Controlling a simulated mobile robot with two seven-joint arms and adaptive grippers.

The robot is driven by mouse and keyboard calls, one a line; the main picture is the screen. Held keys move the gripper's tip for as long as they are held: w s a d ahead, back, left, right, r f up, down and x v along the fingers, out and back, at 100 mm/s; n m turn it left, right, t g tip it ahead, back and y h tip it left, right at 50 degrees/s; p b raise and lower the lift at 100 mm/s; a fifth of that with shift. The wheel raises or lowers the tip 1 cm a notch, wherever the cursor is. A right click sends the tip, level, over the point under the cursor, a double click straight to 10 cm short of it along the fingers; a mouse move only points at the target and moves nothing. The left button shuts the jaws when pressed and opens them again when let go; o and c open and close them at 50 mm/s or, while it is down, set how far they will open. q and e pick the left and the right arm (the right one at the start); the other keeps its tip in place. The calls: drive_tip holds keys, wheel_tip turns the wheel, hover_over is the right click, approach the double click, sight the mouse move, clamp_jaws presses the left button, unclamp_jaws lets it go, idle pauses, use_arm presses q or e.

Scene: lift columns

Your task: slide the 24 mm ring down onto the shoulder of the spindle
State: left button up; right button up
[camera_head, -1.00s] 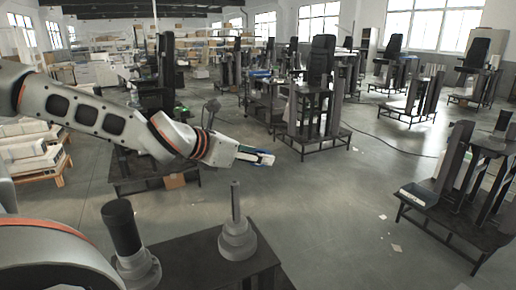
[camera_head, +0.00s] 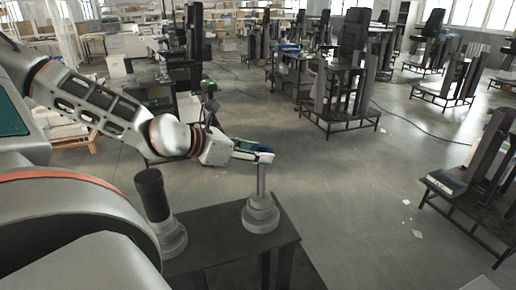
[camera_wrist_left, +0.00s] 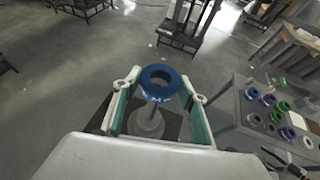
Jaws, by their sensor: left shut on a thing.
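A blue ring (camera_wrist_left: 158,82) is held between the two fingertips of my left gripper (camera_wrist_left: 160,97). In the head view that gripper (camera_head: 264,154) is at the upper end of the grey spindle (camera_head: 261,186). The spindle stands upright on a stepped round base on a dark table (camera_head: 215,232). In the wrist view the spindle's base (camera_wrist_left: 149,123) shows below the ring, between the fingers. The ring looks level with or just above the spindle's tip; whether the tip is inside the bore cannot be told. My right gripper is not in view.
A black-topped post (camera_head: 154,196) on a grey base stands left of the spindle. In the wrist view, a side table (camera_wrist_left: 228,112) at the right holds several coloured rings. Open floor (camera_head: 350,200) lies right of the dark table.

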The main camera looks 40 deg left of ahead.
use_arm(q)
wheel_tip(320, 180, down, 7)
drive_tip(key=shift+r+b, duration=0.2)
drive_tip(key=shift+b, duration=0.4)
drive_tip(key=shift+f+b, duration=0.3)
drive_tip(key=shift+f, duration=0.1)
drive_tip(key=shift+f+b, duration=0.45)
drive_tip(key=shift+f, duration=0.1)
drive_tip(key=shift+f+b, duration=0.7)
drive_tip(key=shift+f, duration=0.25)
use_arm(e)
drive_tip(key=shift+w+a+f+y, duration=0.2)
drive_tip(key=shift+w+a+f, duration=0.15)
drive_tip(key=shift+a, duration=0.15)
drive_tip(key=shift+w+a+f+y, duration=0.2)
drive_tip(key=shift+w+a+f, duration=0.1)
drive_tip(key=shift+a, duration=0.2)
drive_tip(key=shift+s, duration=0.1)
use_arm(q)
drive_tip(key=o, duration=1.3)
drive_tip(key=shift+c, duration=0.2)
